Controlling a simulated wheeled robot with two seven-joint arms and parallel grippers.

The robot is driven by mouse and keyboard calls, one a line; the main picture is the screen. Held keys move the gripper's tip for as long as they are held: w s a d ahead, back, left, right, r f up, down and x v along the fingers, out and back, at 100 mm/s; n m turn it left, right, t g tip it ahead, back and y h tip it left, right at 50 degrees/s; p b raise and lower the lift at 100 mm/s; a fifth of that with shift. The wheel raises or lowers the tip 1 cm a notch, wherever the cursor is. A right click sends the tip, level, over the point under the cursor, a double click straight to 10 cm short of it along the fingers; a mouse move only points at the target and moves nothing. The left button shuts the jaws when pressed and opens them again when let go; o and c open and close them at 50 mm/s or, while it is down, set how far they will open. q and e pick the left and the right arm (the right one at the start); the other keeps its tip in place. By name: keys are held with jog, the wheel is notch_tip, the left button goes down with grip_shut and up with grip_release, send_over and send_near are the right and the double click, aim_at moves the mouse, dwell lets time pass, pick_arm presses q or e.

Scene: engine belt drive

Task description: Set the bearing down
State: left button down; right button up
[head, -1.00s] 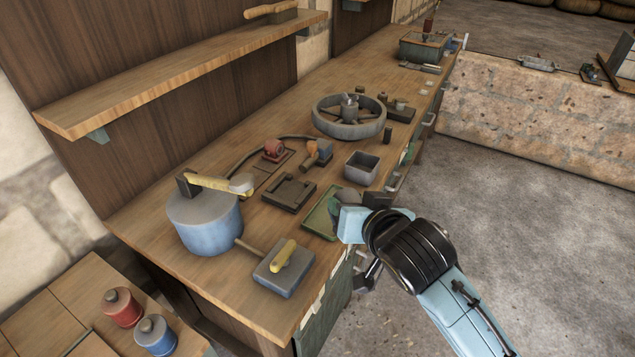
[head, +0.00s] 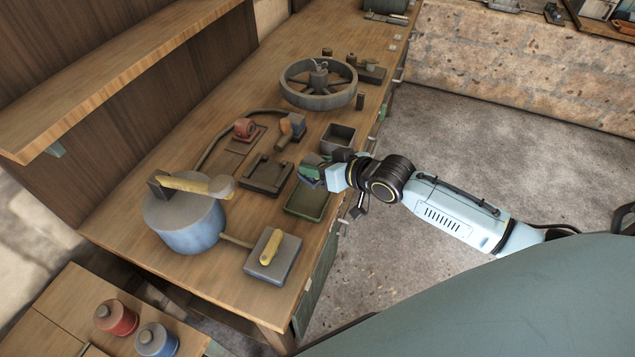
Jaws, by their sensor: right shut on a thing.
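My right gripper (head: 314,173) reaches in from the right over the front edge of the workbench (head: 228,115). It is shut on the bearing, which is small in this view and mostly hidden by the fingers, so its outline is unclear. The gripper is above the far end of a shallow green tray (head: 306,202). I cannot tell whether the bearing touches the tray. My left gripper is not in view.
A grey open box (head: 338,138) stands just behind the gripper. A dark square fixture (head: 267,174) lies left of the tray. A spoked wheel (head: 318,86), a blue drum (head: 184,225) and a block with a yellow handle (head: 272,256) also occupy the bench.

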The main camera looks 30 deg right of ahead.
notch_tip(320, 180, down, 2)
jog(key=shift+w, duration=0.15)
notch_tip(320, 180, down, 3)
jog(key=shift+f+b, duration=0.1)
jog(key=shift+b, duration=0.25)
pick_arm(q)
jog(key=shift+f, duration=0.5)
pick_arm(e)
jog(key=shift+f, duration=0.25)
jog(key=shift+f, duration=0.1)
jog(key=o, duration=1.5)
jog(key=shift+s, duration=0.25)
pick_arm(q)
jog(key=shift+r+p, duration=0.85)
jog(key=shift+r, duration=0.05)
pick_arm(e)
jog(key=v, duration=1.1)
jog(key=shift+s+d+r, duration=0.15)
jog(key=shift+s+r, duration=0.1)
